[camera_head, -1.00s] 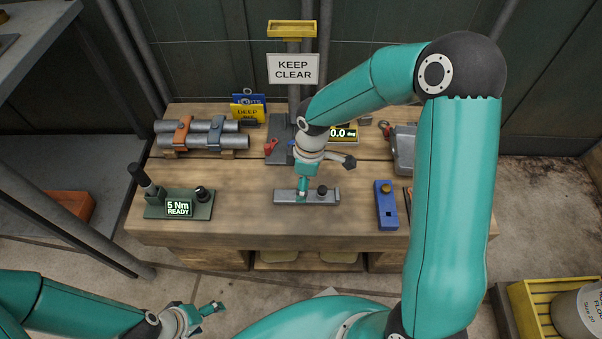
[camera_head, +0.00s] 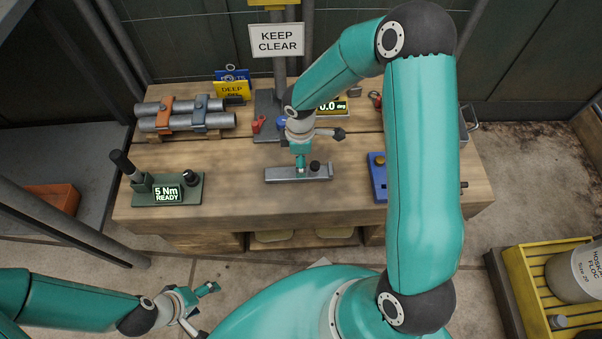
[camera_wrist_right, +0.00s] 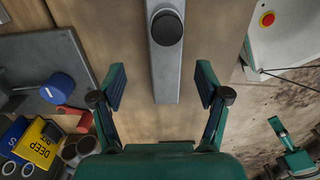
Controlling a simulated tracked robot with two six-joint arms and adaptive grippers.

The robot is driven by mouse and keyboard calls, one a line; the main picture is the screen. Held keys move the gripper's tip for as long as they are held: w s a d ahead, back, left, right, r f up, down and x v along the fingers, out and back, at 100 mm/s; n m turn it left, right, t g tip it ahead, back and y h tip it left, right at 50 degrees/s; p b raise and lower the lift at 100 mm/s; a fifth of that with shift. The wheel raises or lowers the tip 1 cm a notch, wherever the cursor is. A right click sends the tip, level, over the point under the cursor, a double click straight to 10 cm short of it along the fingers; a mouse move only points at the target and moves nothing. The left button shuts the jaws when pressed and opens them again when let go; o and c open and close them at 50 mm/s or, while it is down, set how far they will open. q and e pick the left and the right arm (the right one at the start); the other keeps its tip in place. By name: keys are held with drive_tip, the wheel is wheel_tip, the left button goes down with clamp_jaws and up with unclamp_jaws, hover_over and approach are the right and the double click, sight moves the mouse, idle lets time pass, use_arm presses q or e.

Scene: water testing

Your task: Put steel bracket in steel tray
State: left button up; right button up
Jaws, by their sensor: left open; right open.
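A grey metal bar with a black knob (camera_head: 283,174) lies on the workbench; I take it as the steel bracket. It also shows in the right wrist view (camera_wrist_right: 164,75). My right gripper (camera_head: 300,163) is over the bar, left of the knob. In the right wrist view the right gripper (camera_wrist_right: 160,82) is open, one finger on each side of the bar's near end, with gaps between. A grey metal container with a handle (camera_head: 466,124), perhaps the steel tray, is mostly hidden behind my right arm. My left gripper (camera_head: 208,310) is open and empty, low in front of the bench.
A green torque station (camera_head: 165,190) stands left on the workbench (camera_head: 240,205). Clamped pipes (camera_head: 185,122) and a yellow card (camera_head: 231,91) stand at the back. A blue block (camera_head: 378,180) is right of the bar. A yellow crate (camera_head: 535,290) stands on the floor at right.

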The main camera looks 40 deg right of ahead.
drive_tip(key=f, duration=0.2)
drive_tip(key=f+b, duration=0.1)
drive_tip(key=f, duration=0.1)
drive_tip(key=shift+s+a, duration=0.1)
drive_tip(key=shift+s, duration=0.3)
drive_tip(key=shift+f+b, duration=0.35)
drive_tip(key=shift+f, duration=0.15)
drive_tip(key=shift+c, duration=0.3)
clamp_jaws()
